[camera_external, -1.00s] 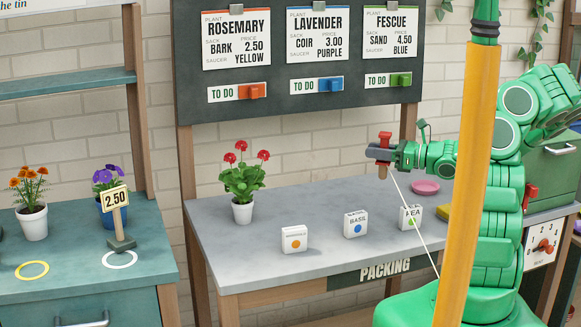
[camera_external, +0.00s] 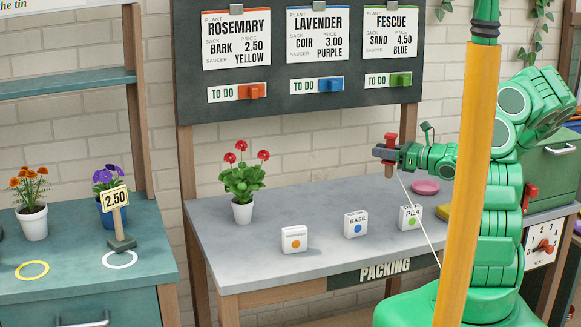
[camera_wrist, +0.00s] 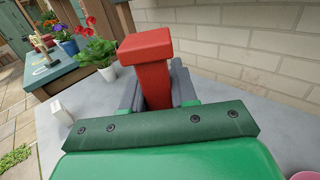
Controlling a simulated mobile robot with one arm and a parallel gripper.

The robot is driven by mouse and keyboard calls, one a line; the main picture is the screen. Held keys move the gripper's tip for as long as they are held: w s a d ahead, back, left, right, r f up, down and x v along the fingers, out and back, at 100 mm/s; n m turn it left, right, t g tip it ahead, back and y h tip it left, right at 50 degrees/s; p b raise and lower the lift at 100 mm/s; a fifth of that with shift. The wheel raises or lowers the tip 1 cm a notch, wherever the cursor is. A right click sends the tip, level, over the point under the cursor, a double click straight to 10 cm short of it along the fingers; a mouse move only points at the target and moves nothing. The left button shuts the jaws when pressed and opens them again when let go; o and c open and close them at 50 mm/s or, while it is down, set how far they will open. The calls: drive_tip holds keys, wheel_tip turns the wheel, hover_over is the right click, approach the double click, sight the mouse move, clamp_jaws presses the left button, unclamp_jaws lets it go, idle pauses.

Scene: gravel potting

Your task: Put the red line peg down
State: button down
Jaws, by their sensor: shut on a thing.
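The red line peg (camera_external: 390,141) is held upright in my gripper (camera_external: 384,152), above the grey packing bench (camera_external: 300,262). In the wrist view, the peg's square red head (camera_wrist: 146,46) stands up between the two grey jaws (camera_wrist: 156,92), which are shut on its red shaft. Its lower end shows brownish below the jaws in the external view. A thin pale line runs down from near the peg past the bench's front edge. The peg is apart from the bench top.
Three small white boxes (camera_external: 294,239) stand along the bench. A potted red flower (camera_external: 243,182) stands at its left, and a pink saucer (camera_external: 425,187) lies at the back right. A yellow post (camera_external: 466,170) hides part of my arm.

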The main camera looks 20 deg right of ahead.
drive_tip(key=shift+w+d+f, duration=0.2)
drive_tip(key=shift+w+f, duration=1.1)
drive_tip(key=shift+f, duration=0.4)
drive_tip(key=shift+w+d+f, duration=0.15)
drive_tip(key=shift+w+f, duration=1.2)
drive_tip(key=shift+f, duration=0.4)
drive_tip(key=shift+w+d+f, duration=0.2)
drive_tip(key=shift+w+f, duration=1.1)
drive_tip(key=shift+f, duration=0.4)
drive_tip(key=shift+f, duration=0.1)
drive_tip(key=c, duration=0.9)
unclamp_jaws()
